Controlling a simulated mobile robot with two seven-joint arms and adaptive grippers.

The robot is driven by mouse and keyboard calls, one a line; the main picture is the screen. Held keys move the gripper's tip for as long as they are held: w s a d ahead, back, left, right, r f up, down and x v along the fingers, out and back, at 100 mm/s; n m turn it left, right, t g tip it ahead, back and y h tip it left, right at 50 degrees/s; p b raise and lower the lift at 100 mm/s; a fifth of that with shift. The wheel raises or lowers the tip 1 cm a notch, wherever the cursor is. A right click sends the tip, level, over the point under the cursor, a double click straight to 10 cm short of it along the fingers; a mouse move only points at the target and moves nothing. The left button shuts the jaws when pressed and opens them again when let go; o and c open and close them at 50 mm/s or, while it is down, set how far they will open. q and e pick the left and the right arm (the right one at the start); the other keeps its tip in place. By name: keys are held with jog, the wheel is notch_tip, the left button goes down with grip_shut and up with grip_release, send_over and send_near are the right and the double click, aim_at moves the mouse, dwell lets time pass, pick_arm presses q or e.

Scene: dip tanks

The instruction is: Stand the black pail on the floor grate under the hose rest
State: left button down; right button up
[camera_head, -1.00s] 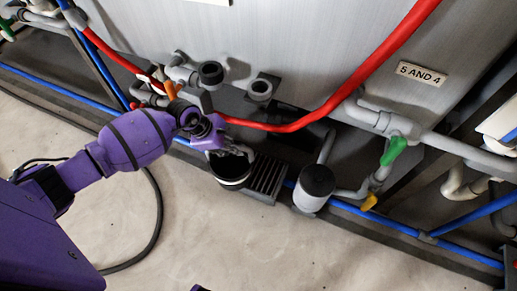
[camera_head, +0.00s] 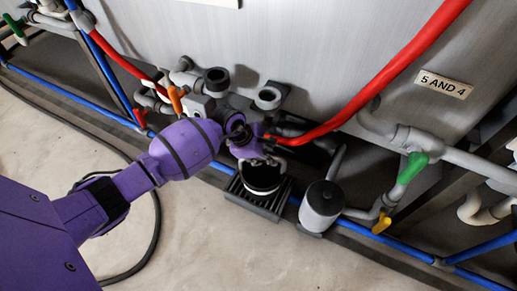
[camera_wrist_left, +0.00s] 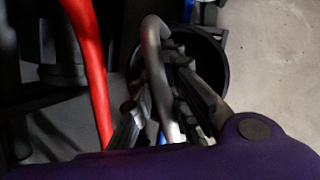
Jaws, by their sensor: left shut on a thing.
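The black pail (camera_head: 262,180), with a pale band near its rim, is over the floor grate (camera_head: 253,202) and looks upright. I cannot tell whether its base touches the bars. My left gripper (camera_head: 266,160) is above the pail, shut on its grey handle. In the left wrist view the handle (camera_wrist_left: 154,60) runs between the fingers (camera_wrist_left: 168,115), with the pail's dark rim (camera_wrist_left: 222,62) behind them. A grey ring-shaped holder (camera_head: 268,97), possibly the hose rest, sticks out from the tank wall above the grate. My right gripper is out of view.
A red hose (camera_head: 385,75) hangs across the tank wall and passes close to my gripper. A blue pipe (camera_head: 350,222) runs along the floor edge. Pale floor (camera_head: 220,245) in front is clear.

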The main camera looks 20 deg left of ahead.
pick_arm(q)
jog(key=shift+w+r, duration=0.1)
jog(key=c, duration=1.8)
grip_release()
jog(key=shift+o, duration=0.6)
